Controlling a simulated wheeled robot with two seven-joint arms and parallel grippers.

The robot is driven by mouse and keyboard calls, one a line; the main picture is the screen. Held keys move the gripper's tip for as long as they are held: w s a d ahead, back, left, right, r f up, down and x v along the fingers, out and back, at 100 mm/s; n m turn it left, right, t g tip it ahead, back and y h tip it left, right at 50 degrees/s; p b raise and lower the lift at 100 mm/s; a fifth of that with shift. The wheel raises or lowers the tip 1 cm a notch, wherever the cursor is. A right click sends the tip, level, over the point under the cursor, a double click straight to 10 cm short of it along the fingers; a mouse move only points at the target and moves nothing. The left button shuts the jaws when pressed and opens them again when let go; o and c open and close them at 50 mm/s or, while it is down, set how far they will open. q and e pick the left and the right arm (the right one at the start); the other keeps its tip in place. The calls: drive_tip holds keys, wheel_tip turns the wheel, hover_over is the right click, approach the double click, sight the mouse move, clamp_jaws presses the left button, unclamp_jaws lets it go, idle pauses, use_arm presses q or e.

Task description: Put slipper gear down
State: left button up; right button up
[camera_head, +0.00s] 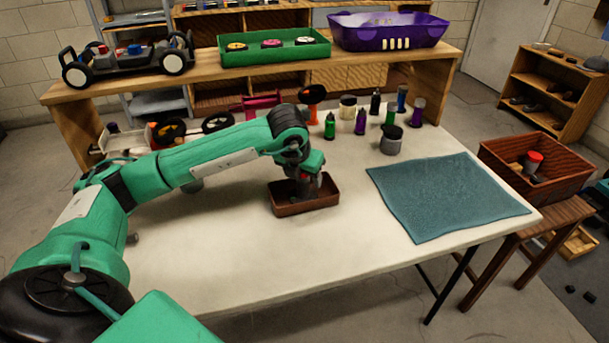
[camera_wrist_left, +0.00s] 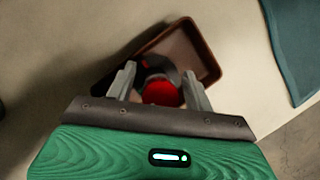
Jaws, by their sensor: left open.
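A small brown tray (camera_head: 305,208) stands on the white table, and it also shows in the left wrist view (camera_wrist_left: 200,48). My left gripper (camera_head: 304,192) points down over the tray, its fingers low at the rim. In the left wrist view its two grey fingers (camera_wrist_left: 159,78) are apart. A round part with a red middle and a dark rim (camera_wrist_left: 162,92) shows between them, apparently the slipper gear, at or in the tray. Its lower side is hidden by the gripper, and I cannot tell if a finger touches it. My right gripper is not in view.
A teal mat (camera_head: 445,195) lies right of the tray. Several small bottles (camera_head: 361,121) and a dark cup (camera_head: 391,140) stand behind it. A shelf holds a car chassis (camera_head: 130,62), a green tray (camera_head: 275,53) and a purple bin (camera_head: 388,35). The front table is clear.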

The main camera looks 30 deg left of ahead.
use_arm(q)
drive_tip(key=v, duration=1.2)
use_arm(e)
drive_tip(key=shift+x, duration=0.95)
use_arm(q)
drive_tip(key=shift+d+r+p, duration=0.1)
drive_tip(key=shift+p, duration=0.2)
